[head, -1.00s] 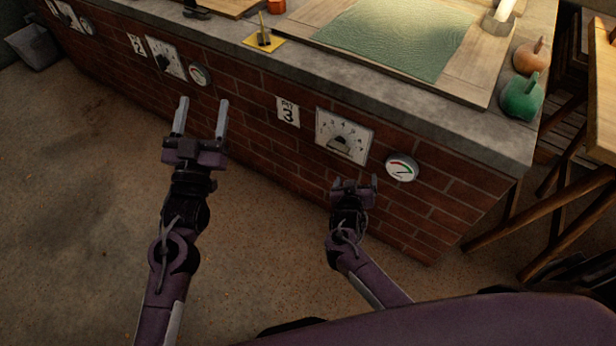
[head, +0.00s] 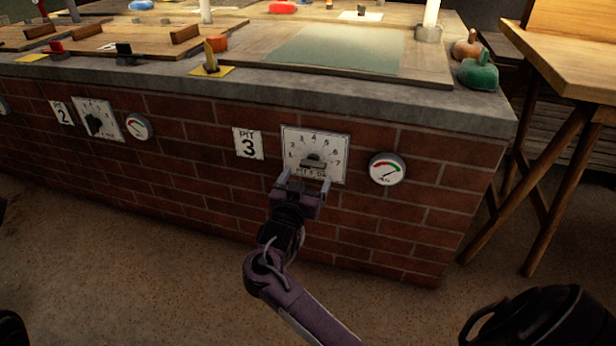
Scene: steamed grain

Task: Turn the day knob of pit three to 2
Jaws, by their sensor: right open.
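The day knob of pit three (head: 313,160) is a small dark knob on a white dial plate (head: 337,142) with numbers in an arc. The plate is on the brick front, right of the "PIT 3" sign (head: 248,144). I cannot tell which number the knob points at. My right gripper (head: 304,181) is open and empty, its fingers pointing toward the lower part of the dial, just below the knob. It covers the plate's bottom edge. Whether it touches the plate is unclear. My left gripper is out of view.
A round gauge (head: 387,169) is right of the dial. The pit two dial (head: 96,119) and another gauge (head: 138,127) are farther left. A concrete ledge (head: 350,95) overhangs the bricks. A wooden table (head: 565,75) stands at the right. Open floor lies in front.

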